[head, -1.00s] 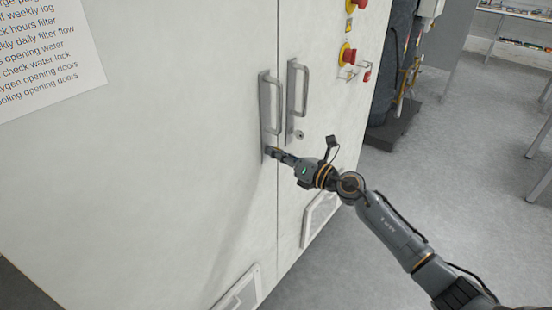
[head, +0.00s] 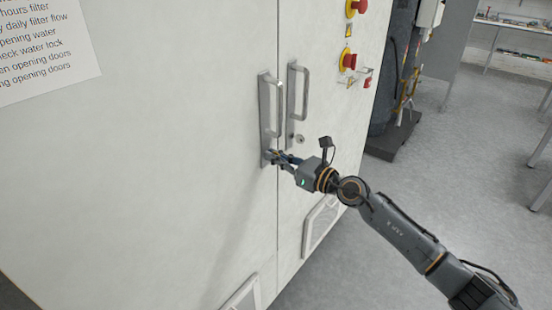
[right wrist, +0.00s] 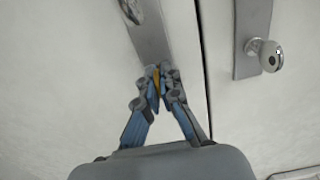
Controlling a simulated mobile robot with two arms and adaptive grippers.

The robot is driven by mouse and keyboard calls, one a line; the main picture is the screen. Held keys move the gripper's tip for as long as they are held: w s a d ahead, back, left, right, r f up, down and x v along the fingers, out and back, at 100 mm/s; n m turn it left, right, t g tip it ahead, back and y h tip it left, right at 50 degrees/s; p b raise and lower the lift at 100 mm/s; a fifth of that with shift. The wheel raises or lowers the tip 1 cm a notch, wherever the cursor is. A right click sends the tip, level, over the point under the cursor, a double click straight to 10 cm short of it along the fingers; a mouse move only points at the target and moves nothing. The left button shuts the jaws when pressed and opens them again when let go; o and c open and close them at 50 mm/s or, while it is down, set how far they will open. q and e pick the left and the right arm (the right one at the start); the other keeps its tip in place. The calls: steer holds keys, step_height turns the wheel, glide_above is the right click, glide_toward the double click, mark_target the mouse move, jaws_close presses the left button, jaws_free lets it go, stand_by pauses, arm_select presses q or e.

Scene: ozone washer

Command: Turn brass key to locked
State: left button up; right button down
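The brass key (right wrist: 156,78) shows as a small yellow piece between my right fingertips in the right wrist view. It is at the end of the metal handle plate (right wrist: 150,32) on the left cabinet door. My right gripper (right wrist: 157,88) has its fingers drawn in on the key, one on each side. In the head view my right gripper (head: 272,157) is at the bottom of the left door's handle plate (head: 265,110). The fingers mostly hide the key and its lock, so I cannot tell the key's exact angle. My left gripper is not in view.
The right door has a handle (head: 293,90) and a round lock (head: 300,139), close to my right gripper. Red emergency knobs (head: 348,60) sit higher on the right door. A printed notice (head: 45,50) is on the left door. Open floor lies to the right.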

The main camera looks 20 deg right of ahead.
stand_by(0.3)
steer(key=c, duration=1.5)
jaws_free()
steer(key=shift+c, duration=0.2)
steer(key=shift+d, duration=0.1)
steer(key=v, duration=1.2)
steer(key=shift+f, duration=0.1)
